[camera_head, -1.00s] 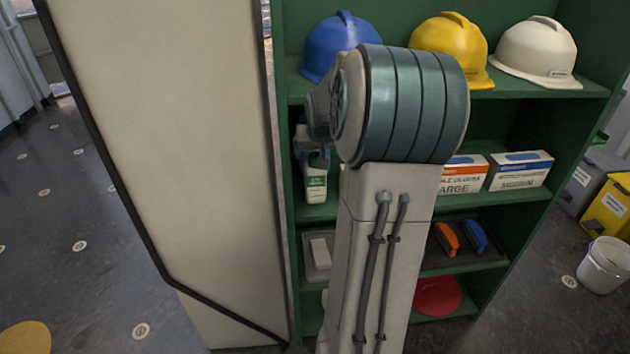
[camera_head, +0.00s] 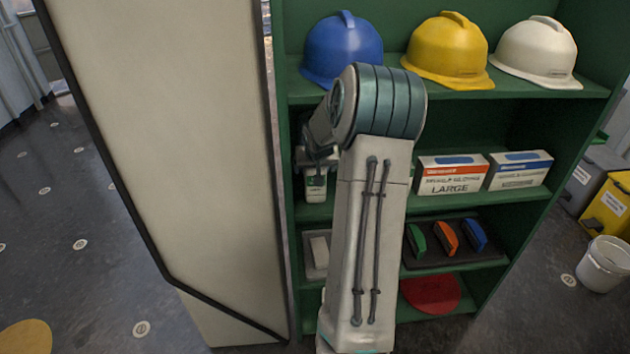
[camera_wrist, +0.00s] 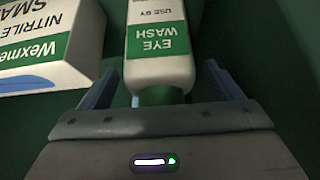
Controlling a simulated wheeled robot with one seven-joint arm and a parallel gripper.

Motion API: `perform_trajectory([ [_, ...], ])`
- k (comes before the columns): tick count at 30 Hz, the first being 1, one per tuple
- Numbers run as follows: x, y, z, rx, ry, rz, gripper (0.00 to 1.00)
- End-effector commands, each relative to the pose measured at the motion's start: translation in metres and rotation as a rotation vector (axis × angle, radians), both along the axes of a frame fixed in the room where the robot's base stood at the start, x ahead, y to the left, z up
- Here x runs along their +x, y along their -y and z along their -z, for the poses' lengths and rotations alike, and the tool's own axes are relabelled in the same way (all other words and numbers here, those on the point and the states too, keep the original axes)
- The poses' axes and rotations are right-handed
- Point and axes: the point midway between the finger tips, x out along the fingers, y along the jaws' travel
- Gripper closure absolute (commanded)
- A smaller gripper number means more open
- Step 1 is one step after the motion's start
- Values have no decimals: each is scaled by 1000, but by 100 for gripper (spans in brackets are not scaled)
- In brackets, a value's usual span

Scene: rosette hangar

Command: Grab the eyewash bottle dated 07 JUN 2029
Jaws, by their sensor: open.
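A white eyewash bottle (camera_wrist: 158,62) with a green label reading "EYE WASH" and "USE BY" appears upside down in the wrist view. Its date is cut off by the top edge of that picture, so I cannot read it. In the head view the bottle (camera_head: 316,190) stands at the left end of the shelf below the helmets, its upper part hidden by my gripper (camera_head: 318,160). In the wrist view my gripper (camera_wrist: 160,78) is open, with one finger on each side of the bottle. Gaps show between the fingers and the bottle.
A white and green "NITRILE SMALL" box (camera_wrist: 45,45) lies close to the left finger in the wrist view. Glove boxes (camera_head: 452,174) stand further right on the shelf. The shelf with the blue helmet (camera_head: 342,45) is above. A pale panel (camera_head: 170,150) stands left of the rack.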

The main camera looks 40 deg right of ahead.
Motion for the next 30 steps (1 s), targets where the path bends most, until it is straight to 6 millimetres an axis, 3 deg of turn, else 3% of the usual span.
perform_trajectory([
  [7,1,0,1,0,0,0,17],
  [15,1,0,1,0,0,0,92],
  [16,1,0,0,-2,3,0,98],
  [24,1,0,-2,-1,3,1,98],
  [30,1,0,-15,-3,5,0,98],
])
